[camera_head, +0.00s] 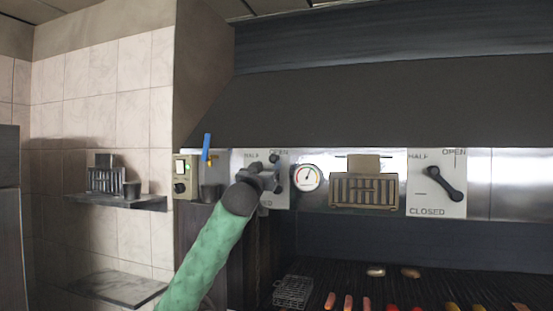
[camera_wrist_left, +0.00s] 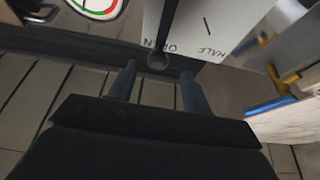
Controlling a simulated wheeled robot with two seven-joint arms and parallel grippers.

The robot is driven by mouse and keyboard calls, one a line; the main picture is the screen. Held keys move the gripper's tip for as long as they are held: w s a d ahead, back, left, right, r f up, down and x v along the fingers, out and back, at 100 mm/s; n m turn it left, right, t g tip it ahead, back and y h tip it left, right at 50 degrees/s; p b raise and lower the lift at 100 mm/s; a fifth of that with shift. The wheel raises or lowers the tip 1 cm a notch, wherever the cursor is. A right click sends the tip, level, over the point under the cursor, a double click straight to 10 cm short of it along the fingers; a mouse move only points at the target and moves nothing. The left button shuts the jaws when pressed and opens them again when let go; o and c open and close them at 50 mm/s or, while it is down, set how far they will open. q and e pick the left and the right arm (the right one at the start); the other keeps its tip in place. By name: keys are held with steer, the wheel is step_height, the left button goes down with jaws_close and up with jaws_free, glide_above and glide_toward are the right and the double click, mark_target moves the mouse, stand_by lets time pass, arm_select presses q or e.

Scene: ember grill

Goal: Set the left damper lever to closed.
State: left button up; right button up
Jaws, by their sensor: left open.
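The left damper panel (camera_head: 252,162) is a pale plate marked HALF and OPEN along its top, with CLOSED partly covered below. It also shows upside down in the wrist view (camera_wrist_left: 205,22). A dark round knob (camera_wrist_left: 158,61), apparently the end of the left damper lever, sits by the OPEN label. The same knob seems to show in the head view (camera_head: 275,158); my gripper hides the rest of the lever. My left gripper (camera_head: 272,177) is in front of the panel, open. In the wrist view its fingers (camera_wrist_left: 160,80) stand on either side of the knob; contact cannot be told.
A round gauge (camera_head: 307,178) and a slatted metal box (camera_head: 364,189) lie right of the panel. Farther right is another damper lever (camera_head: 447,184). A switch box (camera_head: 185,178) and blue-handled valve (camera_head: 207,147) are close on the left. Food lies on the grill (camera_head: 450,285) below.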

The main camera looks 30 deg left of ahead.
mark_target(275, 157)
arm_select(q)
steer(key=shift+w+d+r, duration=0.1)
steer(key=shift+w+r, duration=0.1)
steer(key=shift+w, duration=0.05)
steer(key=shift+d+p+x, duration=0.25)
steer(key=shift+p+x, duration=0.7)
steer(key=shift+x, duration=0.15)
steer(key=p+x, duration=0.2)
steer(key=x, duration=0.1)
steer(key=shift+w+a+r, duration=0.1)
steer(key=shift+w+a, duration=0.05)
steer(key=shift+a, duration=0.2)
steer(key=shift+p+x, duration=0.55)
steer(key=shift+x, duration=0.3)
arm_select(e)
steer(key=s+r, duration=0.3)
steer(key=s, duration=0.1)
steer(key=shift+d+r, duration=0.35)
steer(key=shift+a, duration=0.1)
arm_select(q)
steer(key=shift+f, duration=0.2)
jaws_close()
